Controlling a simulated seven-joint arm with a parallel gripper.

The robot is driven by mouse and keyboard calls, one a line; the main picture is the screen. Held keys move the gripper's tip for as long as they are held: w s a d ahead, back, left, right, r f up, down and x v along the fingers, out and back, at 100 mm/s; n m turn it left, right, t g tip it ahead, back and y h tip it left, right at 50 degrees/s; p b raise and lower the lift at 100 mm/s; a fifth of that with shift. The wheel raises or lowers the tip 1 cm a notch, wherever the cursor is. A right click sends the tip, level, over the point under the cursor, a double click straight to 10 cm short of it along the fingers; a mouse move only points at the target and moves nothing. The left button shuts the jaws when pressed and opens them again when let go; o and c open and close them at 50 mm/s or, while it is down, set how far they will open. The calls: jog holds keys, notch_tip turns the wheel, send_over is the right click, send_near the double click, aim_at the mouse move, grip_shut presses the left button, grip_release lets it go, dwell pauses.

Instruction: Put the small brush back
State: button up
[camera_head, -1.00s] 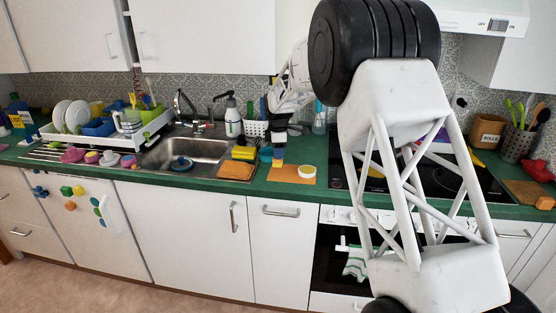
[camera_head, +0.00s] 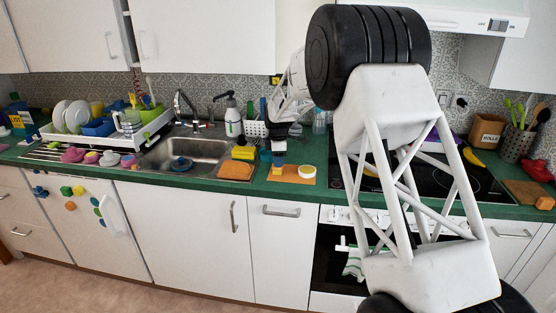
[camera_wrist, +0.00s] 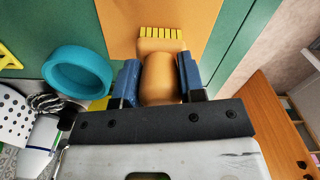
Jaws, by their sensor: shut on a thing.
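The small brush shows in the wrist view with a brown-orange handle (camera_wrist: 161,78) and a block of yellow bristles (camera_wrist: 160,33). My gripper (camera_wrist: 158,82) is shut on its handle between two blue finger pads. The bristles lie over the mat in the wrist view; I cannot tell the gap. A white perforated holder (camera_head: 256,129) stands behind and left of my gripper and shows in the wrist view (camera_wrist: 14,115).
A teal round bowl or ring (camera_wrist: 78,72) is close left of the brush. A white ring (camera_head: 307,171) lies on the mat's right. A yellow sponge (camera_head: 243,153), an orange cloth (camera_head: 235,171) and a soap bottle (camera_head: 232,122) are left, by the sink (camera_head: 195,150).

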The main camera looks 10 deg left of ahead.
jog(key=shift+f, duration=0.15)
jog(key=o, duration=1.1)
notch_tip(320, 180, up, 12)
jog(key=shift+r, duration=0.15)
dwell(0.7)
